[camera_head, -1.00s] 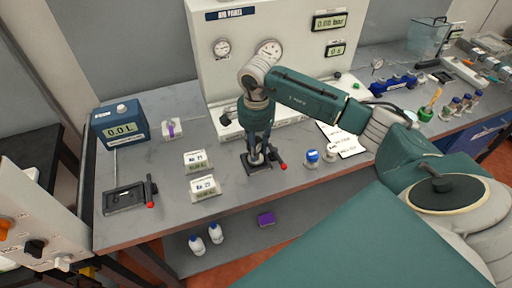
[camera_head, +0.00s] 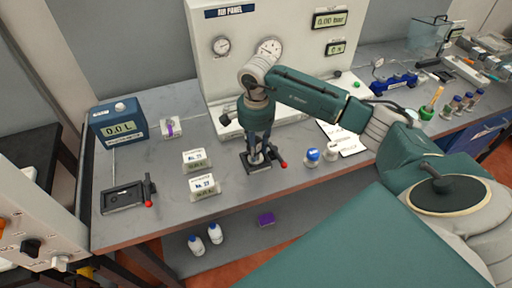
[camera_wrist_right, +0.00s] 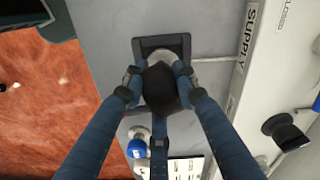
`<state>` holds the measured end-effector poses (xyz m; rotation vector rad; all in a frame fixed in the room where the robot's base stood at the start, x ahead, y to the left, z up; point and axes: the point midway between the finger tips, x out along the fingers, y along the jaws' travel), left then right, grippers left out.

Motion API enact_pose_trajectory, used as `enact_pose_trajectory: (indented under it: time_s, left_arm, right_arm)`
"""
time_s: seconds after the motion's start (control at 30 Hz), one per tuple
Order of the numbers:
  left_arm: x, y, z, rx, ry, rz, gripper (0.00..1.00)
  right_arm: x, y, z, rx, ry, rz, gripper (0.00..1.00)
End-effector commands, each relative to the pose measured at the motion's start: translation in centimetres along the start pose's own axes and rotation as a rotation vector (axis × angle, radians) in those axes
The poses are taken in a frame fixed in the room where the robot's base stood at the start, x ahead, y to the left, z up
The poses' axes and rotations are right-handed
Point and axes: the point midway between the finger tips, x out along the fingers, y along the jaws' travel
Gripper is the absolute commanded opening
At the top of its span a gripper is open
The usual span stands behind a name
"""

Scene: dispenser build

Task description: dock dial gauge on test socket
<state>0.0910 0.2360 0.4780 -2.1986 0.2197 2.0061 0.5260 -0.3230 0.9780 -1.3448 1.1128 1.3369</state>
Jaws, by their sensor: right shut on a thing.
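My right gripper (camera_head: 257,157) points straight down over the dark square test socket (camera_head: 249,168), which has a red-tipped lever at its right. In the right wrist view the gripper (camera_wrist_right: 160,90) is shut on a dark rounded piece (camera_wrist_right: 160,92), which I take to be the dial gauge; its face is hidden. A pale grey round part (camera_wrist_right: 161,58) shows beyond it, inside the socket's dark frame (camera_wrist_right: 145,44). The piece appears to be at the socket, but I cannot tell whether it is fully seated. My left gripper is not in view.
The air panel (camera_head: 205,75) stands close behind the gripper. Two labelled boxes (camera_head: 203,185) stand left of the socket, and a blue-capped bottle (camera_head: 312,156) right of it. A second dark base (camera_head: 122,198) lies at the bench's left, near a blue instrument (camera_head: 119,122).

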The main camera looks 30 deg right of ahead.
Motion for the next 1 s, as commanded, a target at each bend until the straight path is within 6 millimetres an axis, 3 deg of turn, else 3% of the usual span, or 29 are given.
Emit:
enact_pose_trajectory:
  time_s: [0.23,0.27,0.3,0.63,1.0]
  left_arm:
    - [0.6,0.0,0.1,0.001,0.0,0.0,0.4]
    - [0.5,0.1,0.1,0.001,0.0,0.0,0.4]
    - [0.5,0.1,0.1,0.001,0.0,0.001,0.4]
    - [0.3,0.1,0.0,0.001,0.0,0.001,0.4]
    - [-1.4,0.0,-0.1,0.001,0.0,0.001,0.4]
  right_arm:
    - [0.6,0.0,0.0,0.001,0.0,-0.001,0.0]
    - [0.5,0.0,0.0,0.001,0.0,-0.001,0.3]
    - [0.5,0.0,0.0,0.001,0.0,-0.001,0.36]
    - [0.2,0.0,0.0,0.0,0.0,0.0,0.36]
    - [-2.8,0.0,0.0,0.0,0.001,0.0,0.36]
